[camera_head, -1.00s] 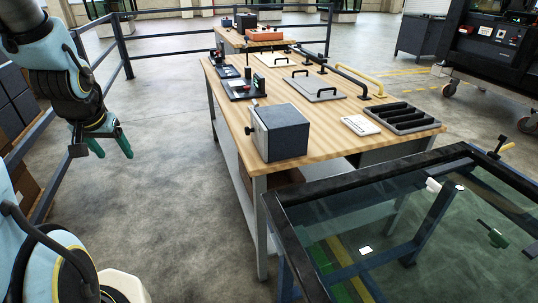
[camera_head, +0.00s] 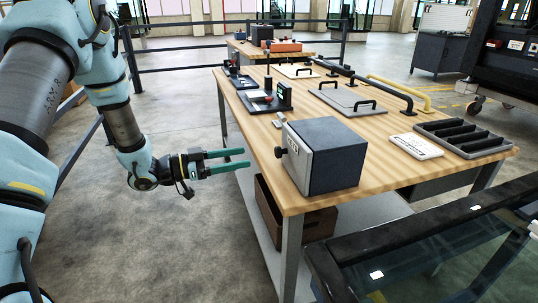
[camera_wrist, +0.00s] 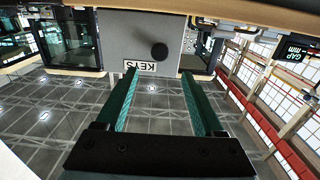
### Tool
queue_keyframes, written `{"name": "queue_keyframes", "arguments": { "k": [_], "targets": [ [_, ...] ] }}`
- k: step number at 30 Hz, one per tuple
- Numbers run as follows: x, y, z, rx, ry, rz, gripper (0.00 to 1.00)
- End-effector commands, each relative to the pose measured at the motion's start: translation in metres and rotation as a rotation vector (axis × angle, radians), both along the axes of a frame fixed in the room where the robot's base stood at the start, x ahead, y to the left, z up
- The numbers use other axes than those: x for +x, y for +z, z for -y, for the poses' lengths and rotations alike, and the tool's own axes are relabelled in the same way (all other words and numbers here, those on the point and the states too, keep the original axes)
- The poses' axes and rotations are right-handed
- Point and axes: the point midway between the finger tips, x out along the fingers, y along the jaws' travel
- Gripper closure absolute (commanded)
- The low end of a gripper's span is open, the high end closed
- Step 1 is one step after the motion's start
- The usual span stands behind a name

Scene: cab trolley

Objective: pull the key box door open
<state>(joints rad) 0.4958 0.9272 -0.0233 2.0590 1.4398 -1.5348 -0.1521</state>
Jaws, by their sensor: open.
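The key box (camera_head: 330,158) is a dark grey box on the near left corner of the wooden table. Its light grey door (camera_head: 294,160) faces left toward my gripper and looks shut, with a round black knob (camera_head: 280,152) on it. In the wrist view the door (camera_wrist: 130,42) shows upside down with a "KEYS" label and the black knob (camera_wrist: 159,51). My gripper (camera_head: 247,158) has green fingers, is open and empty, and points at the door from the left, apart from it. The wrist view also shows the open fingers (camera_wrist: 157,85), short of the knob.
The wooden table (camera_head: 385,125) carries a black fixture (camera_head: 265,98), a grey plate with handles (camera_head: 347,100), a white keypad-like panel (camera_head: 415,146) and a black slotted tray (camera_head: 465,138). A brown crate (camera_head: 262,215) sits on the shelf below. A glass-topped frame (camera_head: 440,255) stands at the near right.

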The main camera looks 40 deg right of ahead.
Motion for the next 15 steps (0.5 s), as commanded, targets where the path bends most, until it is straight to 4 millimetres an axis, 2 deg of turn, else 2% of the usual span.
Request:
{"name": "queue_keyframes", "arguments": {
  "k": [9, 15],
  "targets": [
    [-0.022, 0.003, 0.055, 0.001, -0.001, 0.0, 0.3],
    [-0.03, 0.002, 0.077, 0.001, 0.002, 0.002, 0.3]
  ]
}}
